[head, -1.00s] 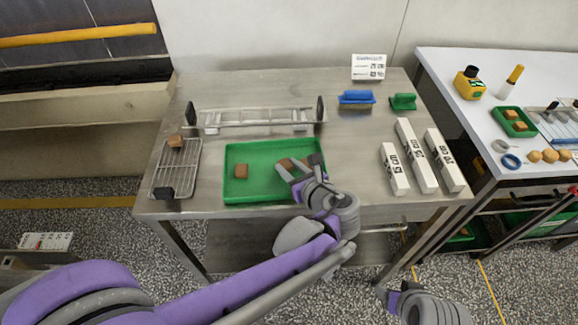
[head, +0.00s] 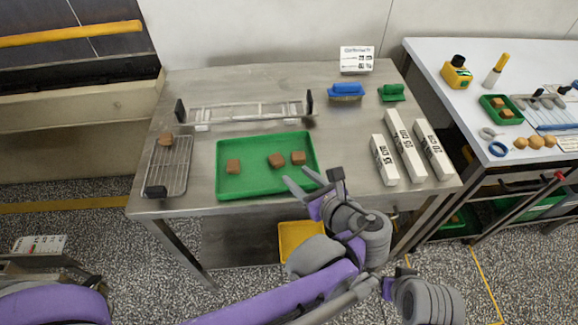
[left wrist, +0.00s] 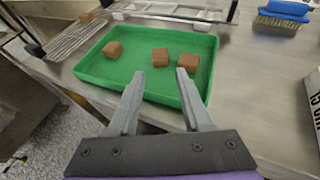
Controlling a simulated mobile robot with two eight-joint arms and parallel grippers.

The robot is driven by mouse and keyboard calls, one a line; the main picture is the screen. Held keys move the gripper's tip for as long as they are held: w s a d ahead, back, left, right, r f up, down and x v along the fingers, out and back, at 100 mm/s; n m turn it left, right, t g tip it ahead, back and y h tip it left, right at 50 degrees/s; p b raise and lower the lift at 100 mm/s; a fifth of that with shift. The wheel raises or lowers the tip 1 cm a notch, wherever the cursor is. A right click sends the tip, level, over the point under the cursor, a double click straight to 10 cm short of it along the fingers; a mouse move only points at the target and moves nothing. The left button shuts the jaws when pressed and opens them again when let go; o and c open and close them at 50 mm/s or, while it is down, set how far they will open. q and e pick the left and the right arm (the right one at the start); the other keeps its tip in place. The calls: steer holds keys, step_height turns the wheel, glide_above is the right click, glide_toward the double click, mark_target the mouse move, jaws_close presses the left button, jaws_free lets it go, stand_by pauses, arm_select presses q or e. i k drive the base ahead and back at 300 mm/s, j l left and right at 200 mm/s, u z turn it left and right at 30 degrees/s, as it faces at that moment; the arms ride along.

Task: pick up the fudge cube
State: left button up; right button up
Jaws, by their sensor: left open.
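Three brown fudge cubes lie in the green tray (head: 262,184): a left one (head: 233,166), a middle one (head: 276,160) and a right one (head: 298,157). Another brown cube (head: 166,139) sits at the back of the wire rack (head: 168,172). My left gripper (head: 297,176) is open and empty at the tray's front right corner. In the left wrist view, its spread fingers (left wrist: 159,75) point towards the middle cube (left wrist: 160,57) and right cube (left wrist: 188,62), apart from both. Part of my right arm shows at the lower right; its jaws cannot be made out.
A metal frame (head: 245,113) stands behind the tray. White labelled bars (head: 404,146) lie to the right, with a blue brush (head: 346,91) and a green-handled tool (head: 392,93) behind. A white table (head: 470,115) adjoins on the right. A yellow bin (head: 301,240) shows below the front edge.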

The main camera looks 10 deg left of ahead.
mark_target(166, 138)
steer(key=u, duration=1.45)
